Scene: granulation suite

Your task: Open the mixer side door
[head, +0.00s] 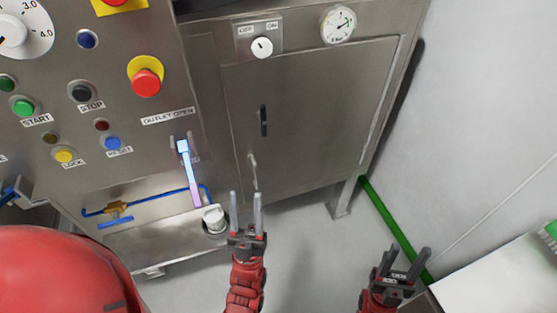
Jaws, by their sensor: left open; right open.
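A grey metal door (318,118) closes the front of the steel cabinet in the middle of the head view. It looks shut. A dark upright slot or handle (264,120) is near its left side, and a thin light metal handle (253,170) is at its lower left edge. My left gripper (246,195) is open and empty, just below that thin handle in the picture; I cannot tell the gap in depth. My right gripper (411,251) is open and empty at the lower right, away from the door.
A control panel (120,132) with buttons and a red emergency stop (146,83) stands left of the door. A blue and purple lever (190,170) sticks out below it, near a white cap (214,218). A white surface (505,275) is at the lower right.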

